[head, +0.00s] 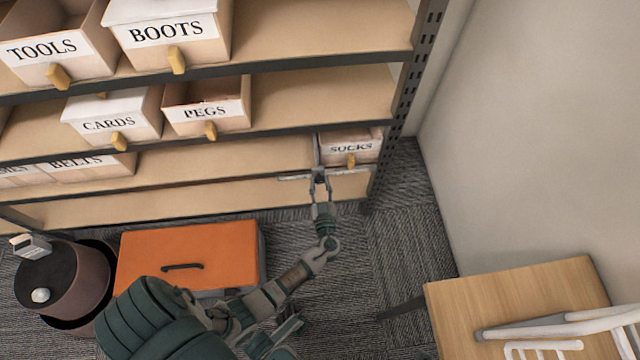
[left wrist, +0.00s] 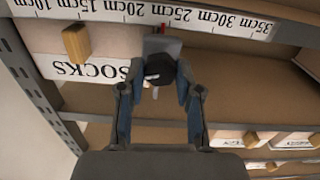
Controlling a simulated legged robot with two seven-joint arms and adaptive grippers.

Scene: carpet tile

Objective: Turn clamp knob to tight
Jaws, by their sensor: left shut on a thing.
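The clamp (left wrist: 162,46) is a grey block on the white measuring strip at the shelf's front edge, between the 20cm and 25cm labels. In the head view the clamp (head: 318,153) stands just left of the SOCKS box. Its dark, faceted knob (left wrist: 158,70) faces my left wrist camera. My left gripper (left wrist: 157,88) is shut on the knob, one finger on each side; in the head view the gripper (head: 320,188) is at the lower shelf's edge. What looks like my right gripper (head: 287,327) is low in the head view, partly hidden by my arm.
The SOCKS box (head: 351,147) sits right beside the clamp, with its wooden handle sticking out. An orange-topped chest (head: 190,252) and a round brown stool (head: 85,280) stand on the carpet. A wooden table (head: 520,295) is at right.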

